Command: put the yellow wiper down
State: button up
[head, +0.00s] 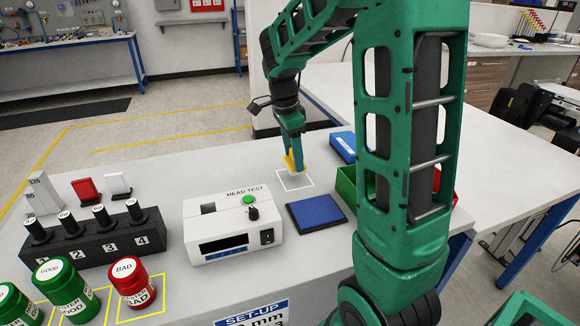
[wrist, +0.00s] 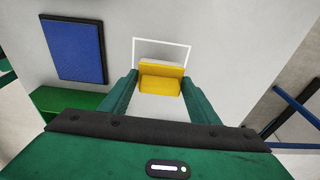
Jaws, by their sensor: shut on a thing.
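The yellow wiper (wrist: 160,78) is between the fingers of my gripper (wrist: 160,92) in the wrist view. In the head view the yellow wiper (head: 289,162) shows at the tip of my gripper (head: 294,160), partly hidden by the fingers. My gripper is shut on it. A white outlined square (head: 294,188) on the grey table (head: 400,240) lies just below and beside the wiper in the head view. In the wrist view the white outline (wrist: 162,41) extends beyond the wiper. I cannot tell whether the wiper touches the table.
A blue pad (head: 316,211) lies close by the outline. A blue box (head: 343,146) and a green bin (head: 347,188) stand to its right. The white head test box (head: 232,227) is to the left, with a black numbered rack (head: 108,240) and red and green canisters farther left.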

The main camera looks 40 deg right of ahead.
aim_at(292, 159)
jog(key=shift+s+f, duration=0.1)
jog(key=shift+f, duration=1.85)
jog(key=o, duration=1.4)
jog(key=r, duration=0.3)
jog(key=a+r, duration=0.1)
jog(key=r, duration=0.6)
jog(key=shift+w+a+r, duration=0.25)
jog(key=shift+a, duration=0.1)
jog(key=s+f+n, duration=0.2)
jog(key=s+n, duration=0.3)
jog(key=s, duration=0.4)
jog(key=s+f+n+y, duration=0.1)
jog(key=s+f+n, duration=0.1)
jog(key=s+n, duration=0.3)
jog(key=s+a+f+n+y, duration=0.1)
jog(key=s+n, duration=0.3)
jog(key=s, duration=1)
jog(key=shift+s+f+n, duration=0.1)
jog(key=shift+f+n, duration=0.3)
jog(key=shift+f, duration=0.05)
